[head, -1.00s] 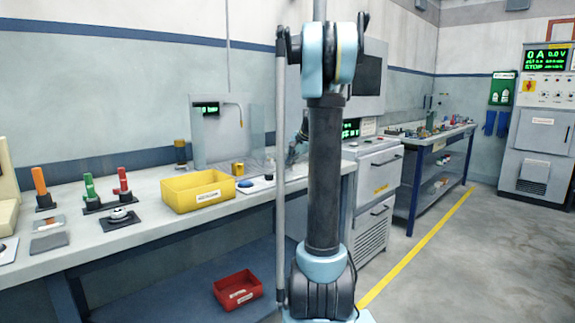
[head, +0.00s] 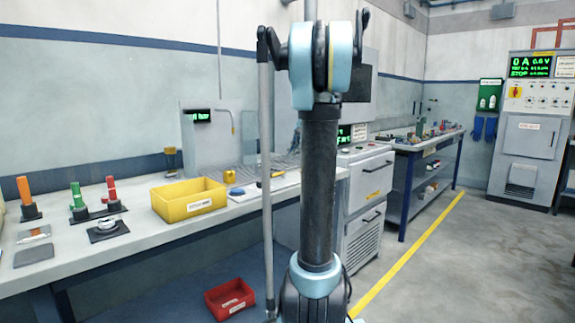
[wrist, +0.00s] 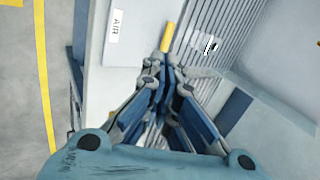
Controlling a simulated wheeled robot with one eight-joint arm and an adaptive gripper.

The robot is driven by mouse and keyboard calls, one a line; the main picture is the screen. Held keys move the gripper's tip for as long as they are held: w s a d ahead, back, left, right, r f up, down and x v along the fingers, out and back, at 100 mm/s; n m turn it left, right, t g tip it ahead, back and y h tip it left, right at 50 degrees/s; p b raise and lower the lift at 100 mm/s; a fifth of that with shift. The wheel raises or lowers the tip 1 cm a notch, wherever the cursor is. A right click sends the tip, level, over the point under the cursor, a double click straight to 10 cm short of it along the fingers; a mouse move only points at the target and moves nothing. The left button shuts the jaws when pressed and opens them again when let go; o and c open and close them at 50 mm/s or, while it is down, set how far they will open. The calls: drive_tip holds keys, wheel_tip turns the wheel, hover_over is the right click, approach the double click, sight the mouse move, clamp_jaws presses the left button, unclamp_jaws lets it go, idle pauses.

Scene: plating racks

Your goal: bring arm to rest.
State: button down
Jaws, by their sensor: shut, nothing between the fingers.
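My gripper (wrist: 165,68) shows in the wrist view, with its dark, blue-padded fingers drawn together and nothing held between them. It hangs over a pale surface with a ribbed grey panel. A small yellow piece (wrist: 168,37) shows just past the fingertips; I cannot tell whether they are apart or touching. In the head view my arm stands upright in the middle, and the gripper is hidden behind it.
A workbench (head: 130,232) along the left wall bears a yellow bin (head: 188,202) and several coloured-handled tools. A red bin (head: 229,299) sits below. A grey cabinet (head: 366,182) stands behind my arm. Open floor (head: 450,270) lies at right.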

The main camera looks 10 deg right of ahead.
drive_tip(key=s+a+f+n+g+h, duration=0.1)
drive_tip(key=s+a+f+n, duration=0.25)
drive_tip(key=s, duration=0.75)
drive_tip(key=s+a+f+n+g+h, duration=0.15)
drive_tip(key=s+a+f, duration=0.35)
drive_tip(key=s, duration=0.6)
drive_tip(key=s+a+f+n+h, duration=0.1)
drive_tip(key=s+f+n, duration=0.4)
drive_tip(key=s+f, duration=1.3)
drive_tip(key=shift+s+a+n+g+h, duration=0.25)
drive_tip(key=shift+s+n+g+h, duration=0.15)
drive_tip(key=shift+s, duration=0.25)
